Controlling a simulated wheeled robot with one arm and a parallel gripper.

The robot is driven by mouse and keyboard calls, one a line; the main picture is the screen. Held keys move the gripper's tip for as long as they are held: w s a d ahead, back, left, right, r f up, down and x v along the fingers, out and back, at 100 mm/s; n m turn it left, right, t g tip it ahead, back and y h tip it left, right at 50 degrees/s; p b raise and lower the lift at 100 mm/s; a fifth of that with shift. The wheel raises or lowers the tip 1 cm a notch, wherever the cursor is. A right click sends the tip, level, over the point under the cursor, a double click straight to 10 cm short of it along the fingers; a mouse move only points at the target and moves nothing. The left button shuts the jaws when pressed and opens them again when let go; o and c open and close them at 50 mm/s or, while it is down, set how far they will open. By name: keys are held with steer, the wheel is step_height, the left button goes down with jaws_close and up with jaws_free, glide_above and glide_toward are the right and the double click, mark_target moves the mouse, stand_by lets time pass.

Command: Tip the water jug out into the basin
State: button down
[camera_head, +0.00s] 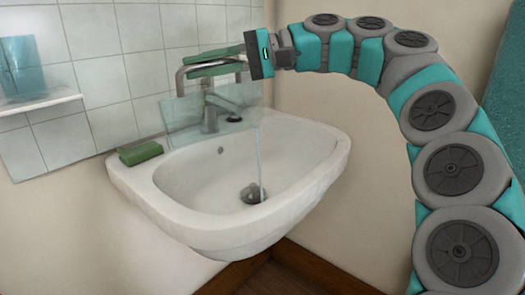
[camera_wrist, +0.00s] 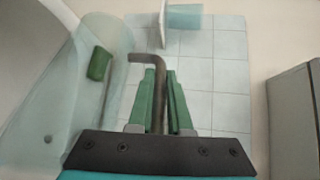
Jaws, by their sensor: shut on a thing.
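The water jug (camera_head: 185,115) is clear and lies tipped on its side above the basin, in front of the tap. A thin stream of water (camera_head: 260,165) falls from its right end to the drain. The white basin (camera_head: 165,195) hangs on the wall. My gripper (camera_head: 198,63) reaches in from the right over the jug. Its green fingers are shut on the jug's grey handle (camera_head: 181,82). The wrist view shows the fingers (camera_wrist: 158,90) on either side of the handle (camera_wrist: 161,72), with the clear jug wall (camera_wrist: 115,50) at left. The water level inside is hard to tell.
The grey tap (camera_head: 209,118) stands behind the jug. A green soap bar (camera_head: 140,153) lies on the basin's left rim. A blue tumbler (camera_head: 22,68) stands on a wall shelf (camera_head: 38,104) at left. Tiled wall is close behind. A grey box-like thing (camera_wrist: 295,125) shows at right in the wrist view.

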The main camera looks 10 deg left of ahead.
steer(key=shift+w+d+r, duration=0.15)
steer(key=shift+r, duration=0.1)
steer(key=shift+f, duration=0.1)
